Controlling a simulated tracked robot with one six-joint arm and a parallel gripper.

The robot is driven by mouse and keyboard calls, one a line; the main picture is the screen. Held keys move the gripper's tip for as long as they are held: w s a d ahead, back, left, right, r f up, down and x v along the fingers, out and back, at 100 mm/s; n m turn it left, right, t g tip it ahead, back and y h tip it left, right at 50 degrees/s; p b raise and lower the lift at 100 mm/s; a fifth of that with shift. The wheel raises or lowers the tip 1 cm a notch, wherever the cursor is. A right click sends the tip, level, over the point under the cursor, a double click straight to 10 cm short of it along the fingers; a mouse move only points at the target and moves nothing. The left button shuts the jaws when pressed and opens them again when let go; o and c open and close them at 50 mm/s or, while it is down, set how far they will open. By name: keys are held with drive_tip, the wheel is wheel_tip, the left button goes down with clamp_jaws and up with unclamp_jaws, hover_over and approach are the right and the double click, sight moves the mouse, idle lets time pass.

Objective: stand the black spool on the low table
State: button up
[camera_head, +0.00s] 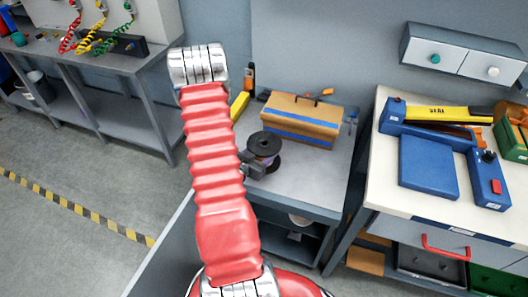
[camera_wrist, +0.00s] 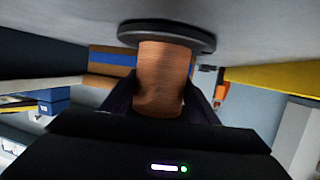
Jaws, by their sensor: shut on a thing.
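The black spool (camera_head: 264,145) is upright over the low grey table (camera_head: 310,185), near its left side. In the wrist view the spool (camera_wrist: 161,75) shows a copper-coloured winding and one black flange close to the grey tabletop (camera_wrist: 260,28). I cannot tell whether that flange touches it. My gripper (camera_head: 252,165) is shut on the spool, its dark fingers on both sides of the winding in the wrist view (camera_wrist: 162,100). My red arm hides the table's left part in the head view.
A cardboard box with blue tape (camera_head: 302,118) stands behind the spool on the same table, with a yellow object (camera_head: 239,105) to its left. A white-topped workbench (camera_head: 385,180) is at the right. The tabletop right of the spool is clear.

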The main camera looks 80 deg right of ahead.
idle(0.3)
drive_tip(key=o, duration=1.6)
drive_tip(key=shift+f, duration=0.1)
drive_tip(key=shift+v, duration=6.05)
drive_tip(key=shift+w, duration=0.1)
